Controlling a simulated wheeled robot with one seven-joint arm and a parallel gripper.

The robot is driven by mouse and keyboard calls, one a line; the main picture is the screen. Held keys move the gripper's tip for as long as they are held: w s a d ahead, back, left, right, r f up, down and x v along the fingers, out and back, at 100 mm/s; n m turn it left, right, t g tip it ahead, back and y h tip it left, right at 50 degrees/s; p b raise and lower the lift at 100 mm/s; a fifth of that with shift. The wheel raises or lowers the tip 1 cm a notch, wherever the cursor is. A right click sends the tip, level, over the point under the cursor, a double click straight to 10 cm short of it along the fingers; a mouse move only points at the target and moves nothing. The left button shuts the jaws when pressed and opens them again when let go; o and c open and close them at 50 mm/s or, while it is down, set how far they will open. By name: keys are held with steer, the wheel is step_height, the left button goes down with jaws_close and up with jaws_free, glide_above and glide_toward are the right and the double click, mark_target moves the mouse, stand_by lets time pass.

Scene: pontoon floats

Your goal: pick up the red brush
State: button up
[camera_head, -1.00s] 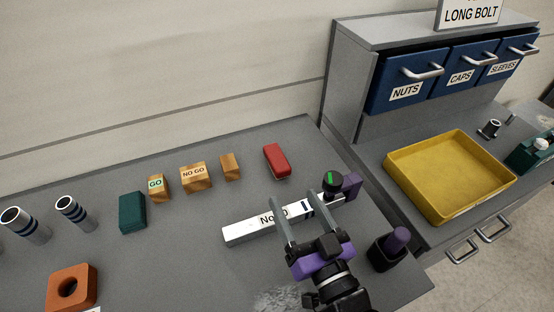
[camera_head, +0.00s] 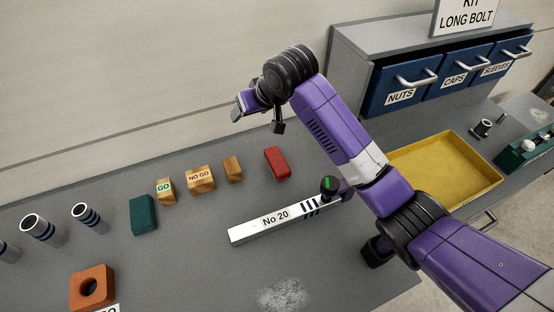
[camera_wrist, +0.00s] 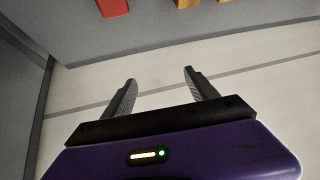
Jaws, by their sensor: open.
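The red brush (camera_head: 277,163) lies on the grey bench top, right of the small wooden blocks; its bristles cannot be made out. Its red body shows in part at the top edge of the wrist view (camera_wrist: 113,7). My gripper (camera_head: 239,107) is raised in front of the wall, up and to the left of the brush in the head view, and apart from it. In the wrist view my gripper's two fingers (camera_wrist: 160,77) are spread, with only wall between them.
Wooden blocks (camera_head: 200,179), a green block (camera_head: 143,214) and an orange block with a hole (camera_head: 92,287) stand left. A yellow tray (camera_head: 470,205) and blue drawers (camera_head: 403,89) are right.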

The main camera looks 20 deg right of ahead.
mark_target(277, 159)
steer(key=s+d+f+g, duration=0.1)
steer(key=s+g, duration=0.1)
steer(key=s, duration=0.1)
steer(key=s+d+f+g+h, duration=0.1)
steer(key=s+d+f+g, duration=0.1)
steer(key=s+d+f+m+g+h, duration=0.1)
steer(key=s+f, duration=0.1)
steer(key=s, duration=0.1)
steer(key=shift+s+d+f+g, duration=0.15)
steer(key=shift+s+f+g, duration=0.1)
steer(key=shift+s+g, duration=0.15)
steer(key=shift+f, duration=0.8)
steer(key=shift+w+f+p, duration=0.25)
steer(key=shift+f+p, duration=0.2)
steer(key=shift+f, duration=1.05)
steer(key=shift+w+f+p, duration=0.2)
steer(key=shift+f+p, duration=0.25)
steer(key=shift+f, duration=1)
jaws_close()
steer(key=shift+r, duration=0.1)
step_height(277, 159, up, 20)
steer(key=p, duration=0.1)
